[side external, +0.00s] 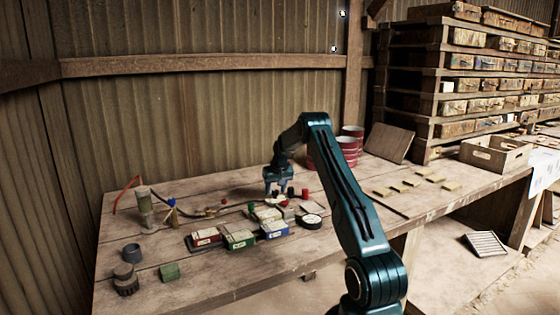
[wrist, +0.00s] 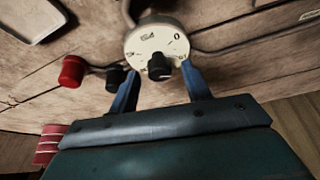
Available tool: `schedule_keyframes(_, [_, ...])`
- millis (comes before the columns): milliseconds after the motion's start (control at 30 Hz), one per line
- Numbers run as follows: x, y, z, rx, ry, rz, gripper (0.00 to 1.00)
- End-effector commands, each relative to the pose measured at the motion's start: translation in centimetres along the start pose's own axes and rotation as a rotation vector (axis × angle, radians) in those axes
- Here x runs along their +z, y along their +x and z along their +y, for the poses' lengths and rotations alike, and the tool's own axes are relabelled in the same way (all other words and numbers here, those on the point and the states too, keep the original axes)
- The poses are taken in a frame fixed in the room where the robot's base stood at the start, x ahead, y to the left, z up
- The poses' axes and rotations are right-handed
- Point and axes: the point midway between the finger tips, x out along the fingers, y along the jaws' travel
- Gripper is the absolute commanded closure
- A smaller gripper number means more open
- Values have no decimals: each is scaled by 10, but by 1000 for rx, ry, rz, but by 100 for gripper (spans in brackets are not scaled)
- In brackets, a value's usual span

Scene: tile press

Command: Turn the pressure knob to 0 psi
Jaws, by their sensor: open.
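The pressure knob (wrist: 159,64) is a small black knob on a round white dial (wrist: 145,42) in the wrist view. The dial carries printed marks, among them a 0 at its right side. The knob has a pale mark on its near side; which number it points to is not clear. My gripper (wrist: 160,72) is open, with one blue finger on each side of the knob; contact cannot be told. In the side view my gripper (side external: 279,190) points down low over the table's middle, and the knob is too small to make out there.
A red cap (wrist: 72,71) and a black cap (wrist: 115,76) lie left of the dial, with cables around. Labelled boxes (side external: 240,239) stand in front of my gripper, red tins (side external: 352,140) behind.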

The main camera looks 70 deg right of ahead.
Motion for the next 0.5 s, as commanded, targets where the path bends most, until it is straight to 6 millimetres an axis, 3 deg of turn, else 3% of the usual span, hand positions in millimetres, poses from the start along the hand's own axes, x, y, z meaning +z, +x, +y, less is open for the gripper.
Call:
schedule_keyframes(233, [0, 0, 0, 0, 0, 0, 52])
schedule_keyframes(433, [0, 0, 0, 0, 0, 0, 91])
schedule_keyframes(500, [0, 0, 0, 0, 0, 0, 97])
